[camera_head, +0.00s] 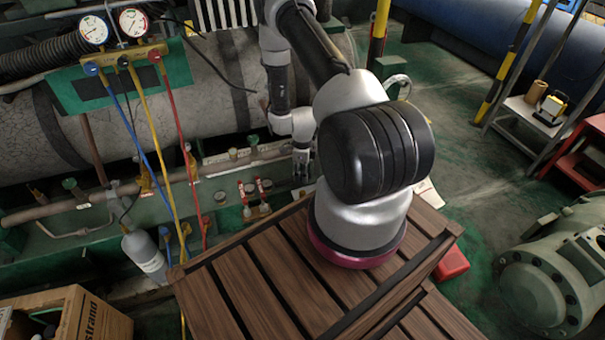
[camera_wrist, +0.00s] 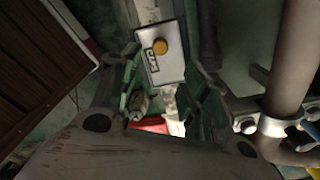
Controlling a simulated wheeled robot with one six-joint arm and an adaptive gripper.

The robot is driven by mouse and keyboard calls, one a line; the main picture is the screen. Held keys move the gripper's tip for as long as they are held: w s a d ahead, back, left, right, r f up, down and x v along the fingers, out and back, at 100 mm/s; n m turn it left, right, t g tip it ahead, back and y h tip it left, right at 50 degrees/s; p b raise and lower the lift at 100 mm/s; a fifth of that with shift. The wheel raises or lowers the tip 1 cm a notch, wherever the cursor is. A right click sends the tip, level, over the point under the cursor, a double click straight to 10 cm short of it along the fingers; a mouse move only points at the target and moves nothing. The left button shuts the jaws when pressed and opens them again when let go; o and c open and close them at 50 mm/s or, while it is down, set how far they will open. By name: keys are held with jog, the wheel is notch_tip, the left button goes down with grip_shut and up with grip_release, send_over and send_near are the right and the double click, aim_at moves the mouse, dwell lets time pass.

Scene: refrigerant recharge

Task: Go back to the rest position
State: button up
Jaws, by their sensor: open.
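My gripper (camera_head: 302,168) hangs at the end of my arm, beyond the wooden slatted platform and in front of the large grey pipe, in the head view. In the wrist view its two fingers (camera_wrist: 163,88) stand apart with nothing held between them. A pale box with a round orange button (camera_wrist: 161,50) shows between and beyond the fingertips. I cannot tell how far it is from them. The gripper looks small and partly dark in the head view, so its fingertips are hard to make out.
A gauge manifold (camera_head: 125,58) with blue, yellow and red hoses stands left. A grey cylinder (camera_head: 143,250) stands below it. Valves with red tags (camera_head: 245,192) sit close to my gripper. A cardboard box (camera_head: 85,318) is front left; a green-grey machine (camera_head: 550,275) is right. Green floor lies open at centre right.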

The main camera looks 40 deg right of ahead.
dwell(0.3)
jog(key=s+a+r+n+g+y, duration=0.1)
jog(key=s+a+r+n+g, duration=0.2)
jog(key=s+n, duration=0.65)
notch_tip(320, 180, up, 30)
jog(key=s+a+n+g, duration=0.1)
jog(key=s+a+n, duration=0.15)
jog(key=n, duration=0.95)
jog(key=s+a+r+n+t, duration=0.2)
jog(key=s+r, duration=0.1)
jog(key=r, duration=0.5)
jog(key=s+a+r+n+t, duration=0.1)
jog(key=s+r+n+t, duration=0.1)
jog(key=r, duration=0.6)
jog(key=s+a+r+n+t+h, duration=0.1)
jog(key=s+r+t, duration=0.3)
jog(key=r, duration=0.5)
jog(key=shift+s+a+n, duration=0.4)
jog(key=shift+a+n, duration=0.05)
jog(key=shift+a, duration=0.4)
